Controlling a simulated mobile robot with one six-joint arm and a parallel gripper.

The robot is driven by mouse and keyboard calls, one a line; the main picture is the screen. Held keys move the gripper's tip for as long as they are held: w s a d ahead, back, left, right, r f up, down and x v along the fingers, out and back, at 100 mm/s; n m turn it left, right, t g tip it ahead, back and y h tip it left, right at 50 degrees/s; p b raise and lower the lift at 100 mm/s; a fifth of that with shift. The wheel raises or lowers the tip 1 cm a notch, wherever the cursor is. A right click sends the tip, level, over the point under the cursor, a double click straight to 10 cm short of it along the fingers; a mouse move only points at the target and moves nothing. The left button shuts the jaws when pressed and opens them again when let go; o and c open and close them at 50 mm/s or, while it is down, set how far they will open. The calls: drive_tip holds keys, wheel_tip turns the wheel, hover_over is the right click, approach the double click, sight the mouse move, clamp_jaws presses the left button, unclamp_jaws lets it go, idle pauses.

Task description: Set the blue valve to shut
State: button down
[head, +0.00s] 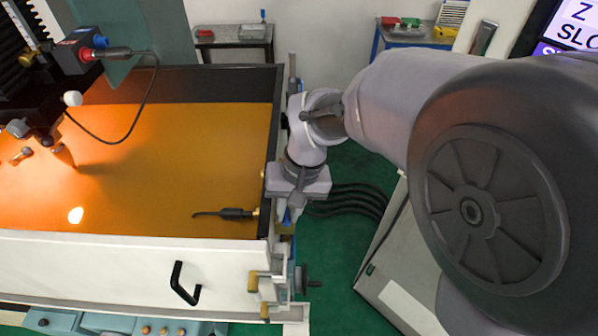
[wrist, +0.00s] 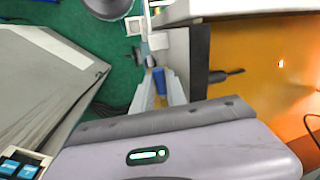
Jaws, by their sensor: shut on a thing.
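The blue valve (wrist: 159,80) shows in the wrist view as a small blue handle between the fingertips of my gripper (wrist: 160,88). My gripper is shut on it. In the head view my gripper (head: 289,213) points down at the right side of the orange-floored tank, and a little of the blue valve (head: 287,217) shows below it. The valve's body and any position marks are mostly hidden by the fingers, so I cannot tell its setting.
The orange-floored tank (head: 170,170) has a dark right wall and a white front with a black handle (head: 184,284). A black nozzle (head: 235,213) lies inside near the right wall. A handwheel (head: 312,284) sits at the front right corner. A grey cabinet (head: 400,260) stands to the right; green floor lies between.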

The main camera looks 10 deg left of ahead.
drive_tip(key=c, duration=1.3)
unclamp_jaws()
drive_tip(key=shift+c, duration=0.2)
drive_tip(key=shift+w, duration=0.1)
drive_tip(key=shift+d, duration=0.1)
